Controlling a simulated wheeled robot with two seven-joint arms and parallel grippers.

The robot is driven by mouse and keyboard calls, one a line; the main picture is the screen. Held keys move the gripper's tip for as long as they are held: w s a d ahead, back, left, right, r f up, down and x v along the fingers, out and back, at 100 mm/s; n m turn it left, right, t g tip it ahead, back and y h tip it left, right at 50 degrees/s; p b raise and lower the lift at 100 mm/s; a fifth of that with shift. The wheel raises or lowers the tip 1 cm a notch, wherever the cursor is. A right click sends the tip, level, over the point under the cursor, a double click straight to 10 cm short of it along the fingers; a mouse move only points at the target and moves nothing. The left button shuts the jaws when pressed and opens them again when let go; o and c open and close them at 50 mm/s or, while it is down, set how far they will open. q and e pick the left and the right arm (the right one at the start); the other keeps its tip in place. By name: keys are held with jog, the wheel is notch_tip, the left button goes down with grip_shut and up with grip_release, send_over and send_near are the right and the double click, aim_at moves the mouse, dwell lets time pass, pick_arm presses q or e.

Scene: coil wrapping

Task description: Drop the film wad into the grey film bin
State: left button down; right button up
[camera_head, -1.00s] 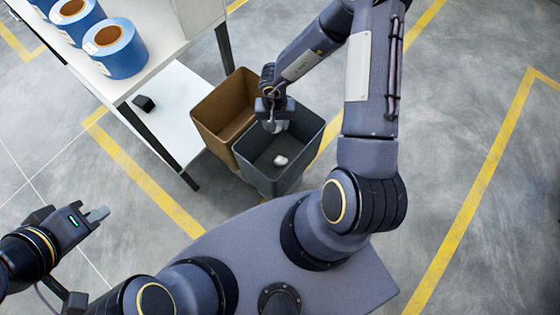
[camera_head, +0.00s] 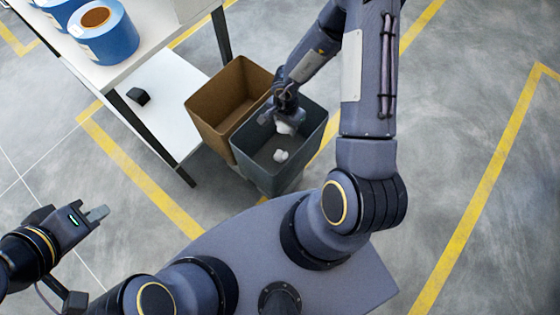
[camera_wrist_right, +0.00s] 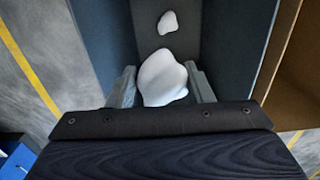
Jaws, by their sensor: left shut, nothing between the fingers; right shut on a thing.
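A white film wad (camera_wrist_right: 162,78) is held between the fingers of my right gripper (camera_wrist_right: 162,88), and it also shows in the head view (camera_head: 285,128). My right gripper (camera_head: 284,122) is shut on it, pointing down over the grey film bin (camera_head: 310,150). Another small white wad (camera_head: 280,155) lies on the bin's floor, and it shows beyond the held one in the right wrist view (camera_wrist_right: 168,22). My left gripper (camera_head: 97,213) is shut and empty, at the lower left, away from the bin.
A brown bin (camera_head: 215,92) stands against the grey bin's left side. A white table (camera_head: 170,35) with blue-wrapped coils (camera_head: 105,32) is at the upper left. A lower white shelf (camera_head: 165,120) holds a small black object (camera_head: 138,96). Floor to the right is clear.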

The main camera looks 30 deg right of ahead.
jog(key=shift+f+b, duration=0.3)
jog(key=shift+f, duration=0.3)
pick_arm(q)
jog(key=shift+f, duration=0.65)
pick_arm(e)
jog(key=shift+r, duration=0.1)
jog(key=o, duration=1)
pick_arm(q)
jog(key=shift+r+p, duration=1.4)
pick_arm(e)
jog(key=shift+r, duration=3.9)
